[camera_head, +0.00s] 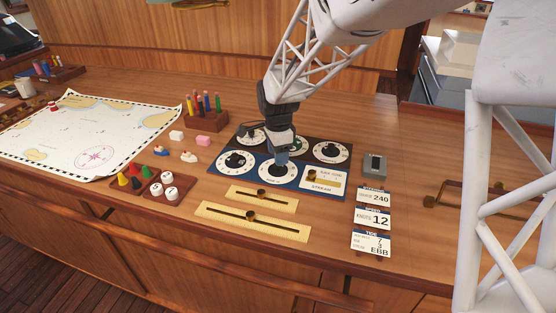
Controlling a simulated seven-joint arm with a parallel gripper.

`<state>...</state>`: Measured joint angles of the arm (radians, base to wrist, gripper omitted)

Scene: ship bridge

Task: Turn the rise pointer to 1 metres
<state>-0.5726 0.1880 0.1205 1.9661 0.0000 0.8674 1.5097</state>
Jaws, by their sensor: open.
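The dial board (305,188) lies on the desk, with a dark back row and a blue front row of round white dials. My gripper (281,160) points down over the front middle dial (278,175) and covers its centre and pointer. I cannot tell whether the fingers touch the knob. The front left dial (236,162), with a black knob, and the back right dial (330,152) show clearly. The dial labels are too small to read, so I cannot tell which is rise.
A slide panel (323,180) fills the board's front right. Two yellow slide rulers (252,221) lie in front. Cards (372,219) read 240, 12 and 7, 3 EBB. A pen holder (206,118), a tray of pieces (153,187) and a chart (80,135) lie left.

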